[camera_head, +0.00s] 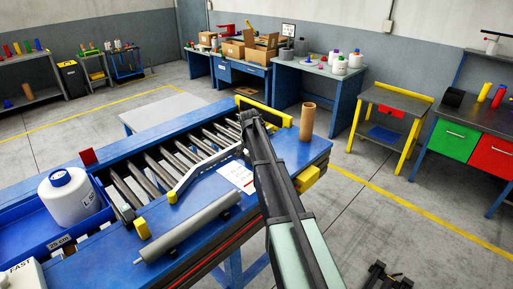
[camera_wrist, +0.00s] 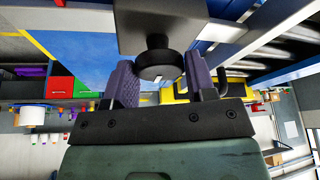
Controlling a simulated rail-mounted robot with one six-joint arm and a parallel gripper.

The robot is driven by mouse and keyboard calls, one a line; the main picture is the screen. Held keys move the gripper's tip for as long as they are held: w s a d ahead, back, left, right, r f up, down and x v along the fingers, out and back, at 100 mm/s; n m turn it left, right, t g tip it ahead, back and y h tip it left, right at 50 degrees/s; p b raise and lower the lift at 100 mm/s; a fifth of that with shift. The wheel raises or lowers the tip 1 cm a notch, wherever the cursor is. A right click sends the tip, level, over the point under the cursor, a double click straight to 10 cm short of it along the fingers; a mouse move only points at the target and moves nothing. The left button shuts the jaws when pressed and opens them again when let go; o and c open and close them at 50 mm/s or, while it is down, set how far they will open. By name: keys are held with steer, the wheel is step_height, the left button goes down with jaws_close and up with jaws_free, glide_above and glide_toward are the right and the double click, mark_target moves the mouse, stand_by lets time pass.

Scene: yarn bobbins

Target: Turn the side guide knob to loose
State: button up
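The side guide knob (camera_wrist: 160,62) is a round black knob under a dark plate in the wrist view, with a small pale mark near its edge. The two purple fingers of my gripper (camera_wrist: 161,80) stand on either side of it. In the head view the pale side guide (camera_head: 200,172) runs along the conveyor rollers (camera_head: 172,165). My arm reaches to its far end, where the gripper (camera_head: 252,122) is seen from behind and the knob is hidden.
A brown cardboard tube (camera_head: 307,121) stands on the blue conveyor frame just right of my arm. A yellow bar (camera_head: 264,109) lies beyond the gripper. A grey roller (camera_head: 190,226) and a white sheet (camera_head: 236,177) lie nearby.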

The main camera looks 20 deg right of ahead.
steer(key=o, duration=0.3)
steer(key=shift+o, duration=0.2)
steer(key=shift+r, duration=0.1)
steer(key=p+v, duration=1)
steer(key=shift+r, duration=0.3)
steer(key=shift+s, duration=0.1)
